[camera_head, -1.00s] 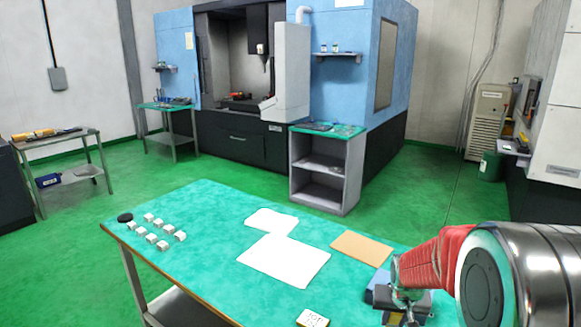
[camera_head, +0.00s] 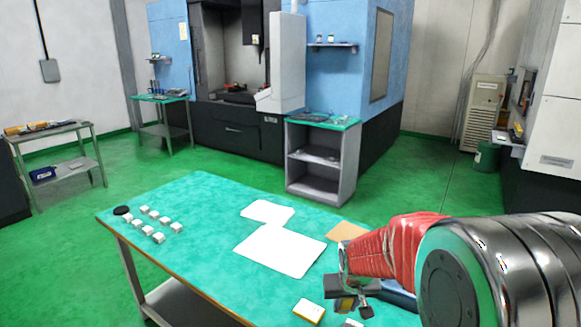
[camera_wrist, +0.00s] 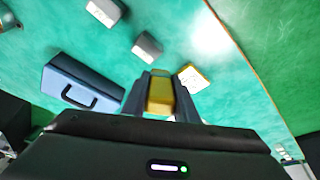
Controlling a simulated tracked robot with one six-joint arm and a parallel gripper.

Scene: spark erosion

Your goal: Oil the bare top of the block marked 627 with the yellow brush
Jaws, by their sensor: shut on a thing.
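My gripper (camera_wrist: 160,100) is shut on a yellow piece, the yellow brush (camera_wrist: 160,93), of which only a short part shows between the jaws. In the head view my gripper (camera_head: 350,295) hangs over the near right part of the table, and its tips are hard to make out. A white block with a yellow side (camera_head: 309,311) lies on the table left of my gripper. The wrist view shows a marked yellowish-white block (camera_wrist: 193,78) just right of the jaws, the mark too blurred to read. I cannot tell which block is 627.
A blue case (camera_wrist: 82,85) with a dark handle lies left of the jaws. A grey block (camera_wrist: 147,47) and a pale block (camera_wrist: 104,11) lie beyond. White sheets (camera_head: 280,250), a tan board (camera_head: 346,233) and several small white blocks (camera_head: 158,238) are on the green table (camera_head: 190,270).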

